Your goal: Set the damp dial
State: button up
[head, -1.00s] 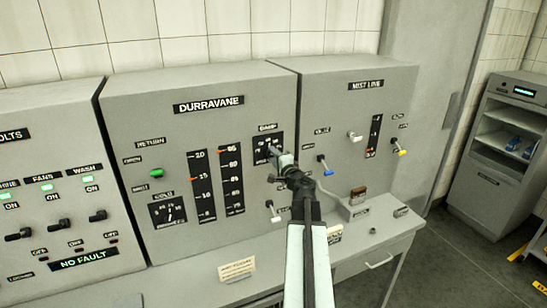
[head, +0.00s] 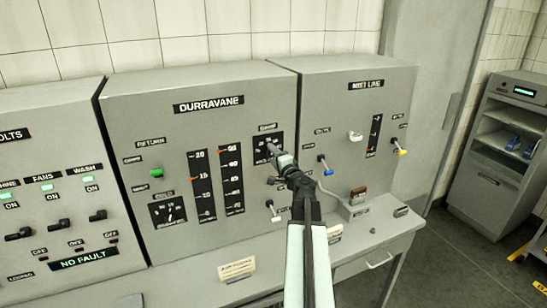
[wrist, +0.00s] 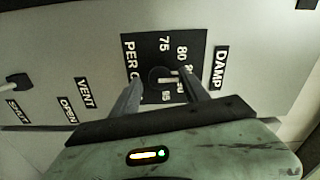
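The damp dial (wrist: 160,78) is a dark round knob with a pale pointer on a black scale plate (wrist: 160,48), beside a DAMP label (wrist: 220,67). In the wrist view my gripper (wrist: 160,82) has its two fingers apart, one on each side of the knob. I see a gap between fingers and knob, but cannot tell how deep the tips reach. In the head view my gripper (head: 272,151) is in front of the damp scale plate (head: 263,140) on the DURRAVANE panel and hides most of the knob.
A white-handled lever (head: 275,212) sits just below my gripper, and a blue-handled lever (head: 326,167) to its right. The RETURN green switch (head: 157,172) and two slide scales are to the left. A small ledge (head: 355,211) juts out at lower right.

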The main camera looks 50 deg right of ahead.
jog(key=v, duration=0.7)
jog(key=shift+s, duration=0.3)
jog(key=shift+a, duration=0.1)
